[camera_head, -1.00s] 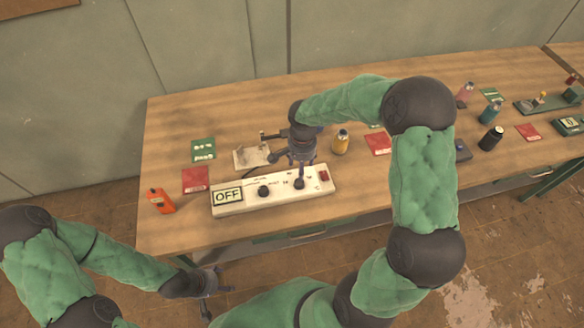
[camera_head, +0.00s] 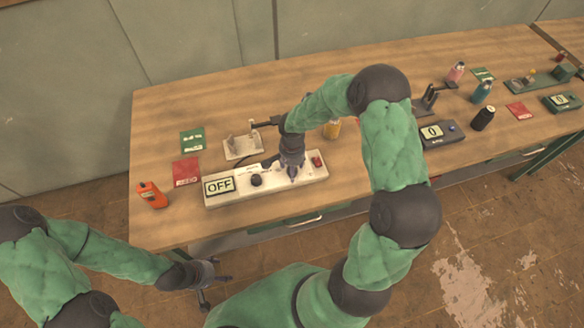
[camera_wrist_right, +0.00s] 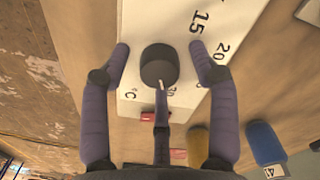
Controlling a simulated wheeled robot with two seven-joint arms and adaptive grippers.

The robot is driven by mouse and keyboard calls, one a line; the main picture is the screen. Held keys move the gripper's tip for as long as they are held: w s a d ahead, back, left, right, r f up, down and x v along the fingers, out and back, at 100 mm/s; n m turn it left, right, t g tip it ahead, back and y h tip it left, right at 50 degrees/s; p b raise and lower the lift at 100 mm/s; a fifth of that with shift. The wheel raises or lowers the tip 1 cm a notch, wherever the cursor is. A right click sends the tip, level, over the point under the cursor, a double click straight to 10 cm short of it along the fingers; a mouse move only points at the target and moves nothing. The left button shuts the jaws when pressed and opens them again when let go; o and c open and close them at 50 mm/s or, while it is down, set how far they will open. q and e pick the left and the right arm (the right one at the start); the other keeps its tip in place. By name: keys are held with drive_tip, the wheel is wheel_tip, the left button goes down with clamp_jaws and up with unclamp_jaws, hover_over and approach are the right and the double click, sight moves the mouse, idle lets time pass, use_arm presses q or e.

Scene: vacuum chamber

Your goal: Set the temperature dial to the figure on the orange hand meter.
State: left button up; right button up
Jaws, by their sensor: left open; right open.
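The white control box (camera_head: 240,196) lies near the table's front edge, its display reading OFF. The black temperature dial (camera_wrist_right: 158,64) shows in the right wrist view beside a printed scale with 15, 20 and °C. Its white mark points toward the bottom of that picture. My right gripper (camera_head: 292,178) is over the dial, with open fingers around it in the wrist view (camera_wrist_right: 160,68) and gaps at both sides. The orange hand meter (camera_head: 151,195) is left of the box; its figure is too small to read. My left gripper (camera_head: 212,282) is open and empty before the table.
A second black knob (camera_head: 256,180) and a red switch (camera_head: 317,162) are on the box. Red (camera_head: 186,171) and green cards (camera_head: 193,141) lie behind the meter. A pale stand (camera_head: 242,148) and a yellow bottle (camera_head: 332,129) are behind the box. A device reading 0 (camera_head: 441,135) is further right.

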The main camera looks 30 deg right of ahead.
drive_tip(key=c, duration=1.1)
drive_tip(key=shift+c, duration=0.2)
